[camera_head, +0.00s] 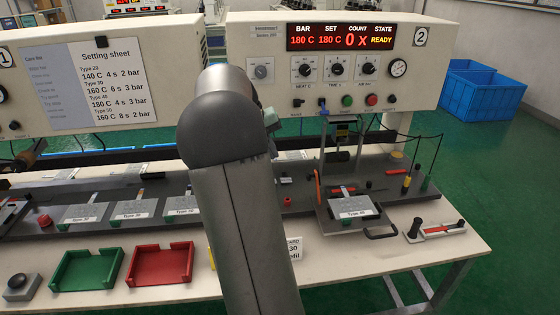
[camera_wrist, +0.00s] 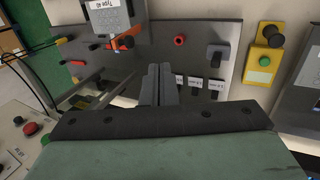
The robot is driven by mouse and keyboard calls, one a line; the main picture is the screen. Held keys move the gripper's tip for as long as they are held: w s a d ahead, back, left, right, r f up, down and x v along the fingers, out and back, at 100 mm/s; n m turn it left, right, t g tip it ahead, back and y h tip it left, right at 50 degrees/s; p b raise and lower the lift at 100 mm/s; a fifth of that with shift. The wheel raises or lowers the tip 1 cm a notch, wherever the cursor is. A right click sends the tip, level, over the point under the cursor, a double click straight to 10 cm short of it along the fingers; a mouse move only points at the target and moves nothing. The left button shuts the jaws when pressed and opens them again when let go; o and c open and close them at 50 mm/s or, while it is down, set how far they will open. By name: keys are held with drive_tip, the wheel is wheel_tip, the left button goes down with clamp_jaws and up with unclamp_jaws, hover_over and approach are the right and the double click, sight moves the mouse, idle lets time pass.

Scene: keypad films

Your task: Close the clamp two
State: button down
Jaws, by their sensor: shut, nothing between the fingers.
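My gripper (camera_wrist: 159,80) is shut and empty in the wrist view, its two dark fingers together above the grey plate. In the head view it is hidden behind my arm. An orange handle (camera_head: 318,187) stands at the left of the "Type 40" block (camera_head: 355,207) under machine two (camera_head: 330,60). I cannot tell for sure that it belongs to clamp two. In the wrist view the orange handle (camera_wrist: 124,42) lies up and left of the fingers, by the block (camera_wrist: 106,15). They look apart from it. The clamp's hinge and lock are too small to read.
A red ring (camera_wrist: 180,40) and a grey lever-like part (camera_wrist: 216,50) are near the fingers. A yellow button box (camera_wrist: 264,62) is to the right. Green (camera_head: 87,281) and red (camera_head: 160,266) trays line the front.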

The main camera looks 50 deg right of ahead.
drive_tip(key=s+d+f+p, duration=0.2)
drive_tip(key=s+d+f, duration=0.3)
drive_tip(key=f, duration=0.3)
drive_tip(key=shift+d+f, duration=0.2)
drive_tip(key=shift+d, duration=0.2)
drive_tip(key=shift+r, duration=0.1)
